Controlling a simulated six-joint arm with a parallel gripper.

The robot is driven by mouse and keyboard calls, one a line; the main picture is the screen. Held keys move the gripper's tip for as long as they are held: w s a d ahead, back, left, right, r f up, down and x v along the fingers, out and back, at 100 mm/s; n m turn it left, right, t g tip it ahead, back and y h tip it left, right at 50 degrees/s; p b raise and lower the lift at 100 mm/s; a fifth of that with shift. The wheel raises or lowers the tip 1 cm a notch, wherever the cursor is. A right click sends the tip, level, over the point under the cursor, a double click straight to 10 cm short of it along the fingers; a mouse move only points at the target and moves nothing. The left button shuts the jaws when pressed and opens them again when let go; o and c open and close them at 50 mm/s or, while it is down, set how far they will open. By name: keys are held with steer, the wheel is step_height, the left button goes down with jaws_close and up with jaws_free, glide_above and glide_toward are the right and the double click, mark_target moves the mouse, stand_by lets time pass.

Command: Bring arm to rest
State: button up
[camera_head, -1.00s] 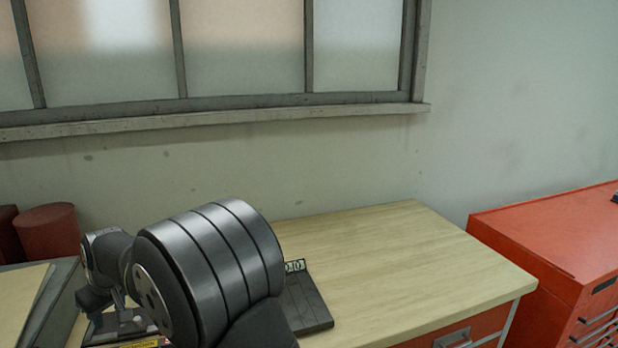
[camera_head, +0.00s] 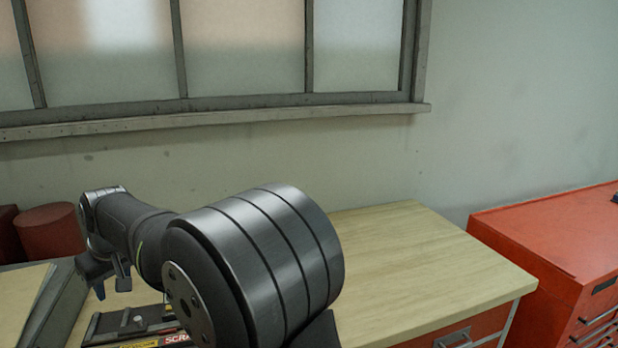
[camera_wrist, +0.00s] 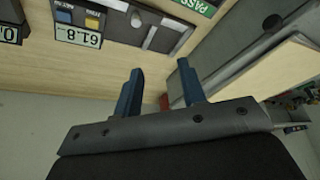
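My gripper (camera_wrist: 160,92) shows in the wrist view with its two blue fingers apart and nothing between them. In the head view my gripper (camera_head: 110,284) hangs at the lower left, in front of the grey edge of the left-hand surface. My dark arm fills the lower middle and hides part of the bench. No gate valve can be made out in either view.
A wooden bench (camera_head: 425,262) lies to the right of my arm, its visible top mostly clear. A red cabinet (camera_head: 545,240) stands further right. A red cylinder (camera_head: 48,232) is at the left.

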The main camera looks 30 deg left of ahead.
steer(key=m, duration=0.2)
glide_above(130, 329)
steer(key=shift+t, duration=0.4)
step_height(130, 329, down, 10)
steer(key=shift+r, duration=0.6)
steer(key=shift+c, duration=0.3)
